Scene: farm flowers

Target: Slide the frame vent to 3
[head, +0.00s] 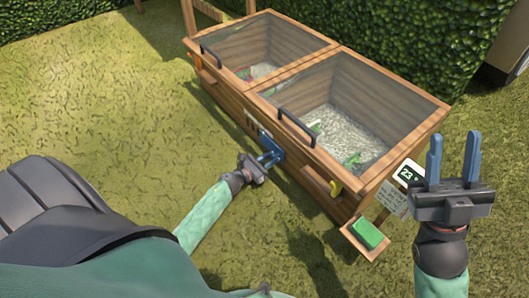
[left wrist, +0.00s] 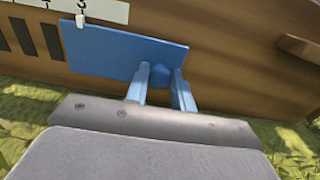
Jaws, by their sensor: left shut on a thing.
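The frame vent is a blue sliding plate (left wrist: 125,48) low on the front of the wooden cold frame; it also shows in the head view (head: 266,138). A white pointer (left wrist: 81,20) on its upper edge sits just under a numeral that looks like 3 on the white scale strip (left wrist: 105,10). Dark vent slots (left wrist: 28,36) show to the left of the plate. My left gripper (head: 270,158) is shut on the plate's blue knob (left wrist: 161,75), with a finger on each side. My right gripper (head: 454,158) is raised at the right, open and empty.
The cold frame has two glazed lids with dark handles (head: 297,127). Grass lies clear to the left.

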